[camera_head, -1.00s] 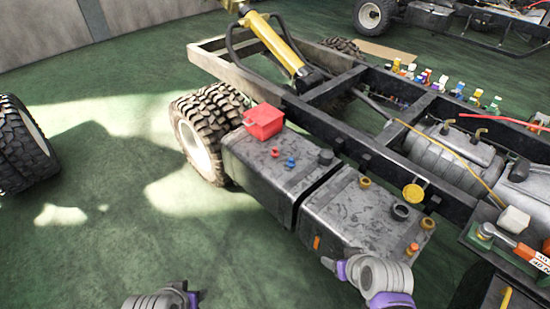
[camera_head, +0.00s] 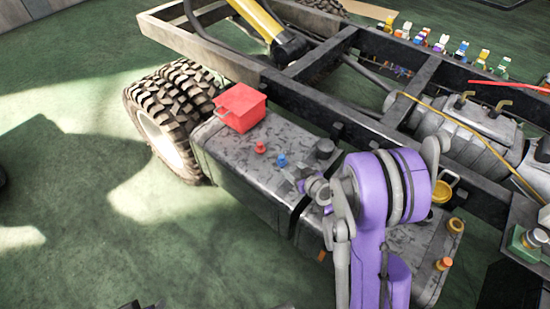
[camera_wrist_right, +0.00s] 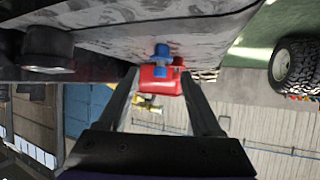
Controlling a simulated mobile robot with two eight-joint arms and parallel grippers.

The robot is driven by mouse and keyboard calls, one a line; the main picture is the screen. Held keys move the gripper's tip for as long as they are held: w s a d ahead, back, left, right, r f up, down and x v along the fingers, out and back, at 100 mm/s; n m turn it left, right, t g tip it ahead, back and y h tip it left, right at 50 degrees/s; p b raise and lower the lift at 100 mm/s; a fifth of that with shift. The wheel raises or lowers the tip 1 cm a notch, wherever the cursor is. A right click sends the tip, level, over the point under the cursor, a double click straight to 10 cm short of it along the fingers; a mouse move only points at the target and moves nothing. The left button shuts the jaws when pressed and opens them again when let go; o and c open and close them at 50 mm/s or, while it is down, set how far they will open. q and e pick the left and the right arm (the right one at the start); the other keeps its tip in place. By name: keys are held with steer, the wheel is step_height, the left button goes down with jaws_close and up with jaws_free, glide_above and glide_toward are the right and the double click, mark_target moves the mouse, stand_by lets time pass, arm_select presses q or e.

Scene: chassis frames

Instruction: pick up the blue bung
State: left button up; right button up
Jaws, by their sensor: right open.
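The blue bung (camera_head: 282,160) stands on top of the grey fuel tank (camera_head: 229,150), beside a small red bung (camera_head: 260,147). In the right wrist view, which is upside down, the blue bung (camera_wrist_right: 161,58) appears between the fingertips, in front of the red box. My right gripper (camera_head: 308,178) is over the tank top, just right of the blue bung and pointing toward it. Its fingers (camera_wrist_right: 160,78) are apart, with nothing gripped. My purple and grey right arm hides part of the second tank. My left gripper does not show.
A red box (camera_head: 241,108) sits at the tank's far left end. A dark cap (camera_head: 325,148) stands right of the bung, near the gripper. The chassis rail (camera_head: 300,110) runs behind the tanks. Green floor in front is clear.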

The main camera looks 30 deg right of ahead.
mark_target(283, 161)
steer(key=x, duration=0.3)
steer(key=shift+w, duration=0.1)
steer(key=shift+r+b+x, duration=0.2)
steer(key=shift+x, duration=1.15)
steer(key=shift+r+b+x, duration=0.15)
steer(key=shift+x, duration=1.25)
steer(key=shift+w+a, duration=0.1)
steer(key=shift+w, duration=0.05)
jaws_close()
